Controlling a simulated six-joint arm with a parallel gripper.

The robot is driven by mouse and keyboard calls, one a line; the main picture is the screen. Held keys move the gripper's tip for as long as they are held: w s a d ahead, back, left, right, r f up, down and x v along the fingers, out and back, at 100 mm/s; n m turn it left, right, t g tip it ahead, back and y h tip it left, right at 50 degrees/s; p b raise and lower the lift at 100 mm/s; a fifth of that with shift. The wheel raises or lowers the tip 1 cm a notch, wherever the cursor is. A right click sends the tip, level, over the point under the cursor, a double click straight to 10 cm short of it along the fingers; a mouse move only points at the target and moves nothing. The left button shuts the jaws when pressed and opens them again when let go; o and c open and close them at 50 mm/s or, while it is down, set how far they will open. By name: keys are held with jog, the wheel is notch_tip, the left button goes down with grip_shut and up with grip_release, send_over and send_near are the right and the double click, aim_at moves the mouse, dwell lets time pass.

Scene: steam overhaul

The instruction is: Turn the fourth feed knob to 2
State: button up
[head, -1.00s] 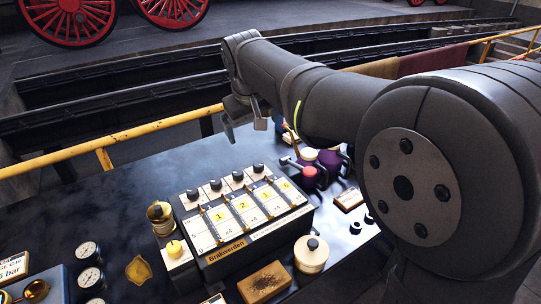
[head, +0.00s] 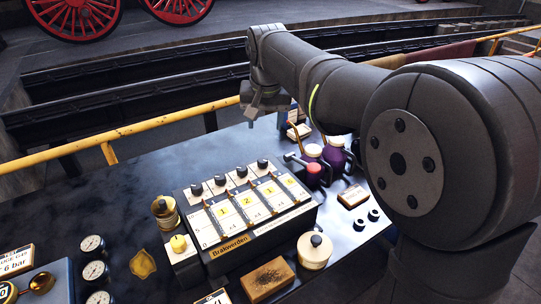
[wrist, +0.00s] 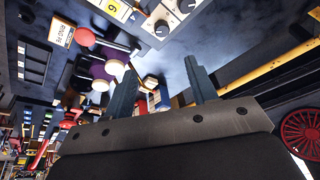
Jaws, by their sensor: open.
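The feed panel (head: 232,240), a sloped box marked "Brakwerden", stands on the dark bench. It has several columns with yellow number tags and scales. A row of black knobs runs along its far edge; the fourth knob (head: 262,163) is the rightmost. Its pointer setting is too small to read. My gripper (head: 265,118) hangs above the bench beyond the panel's far edge, apart from the knobs. In the wrist view my gripper (wrist: 162,80) has its fingers spread with nothing held between them. Round knobs (wrist: 162,28) on the panel show at that view's top.
Dark jugs with pale lids (head: 334,154) and a red-topped item (head: 313,174) stand right of the panel. A brass oiler (head: 165,212), a brush block (head: 267,279) and a cream-lidded pot (head: 314,250) surround it. A yellow rail (head: 150,128) runs behind.

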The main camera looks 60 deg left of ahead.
jog(key=w+m+g, duration=0.1)
jog(key=w+m, duration=0.1)
jog(key=m, duration=0.3)
jog(key=m+g, duration=0.3)
jog(key=m, duration=1.3)
send_near(264, 160)
jog(key=x, duration=0.8)
jog(key=shift+s+f, duration=0.15)
jog(key=shift+f, duration=0.25)
jog(key=shift+c, duration=0.4)
jog(key=c, duration=0.9)
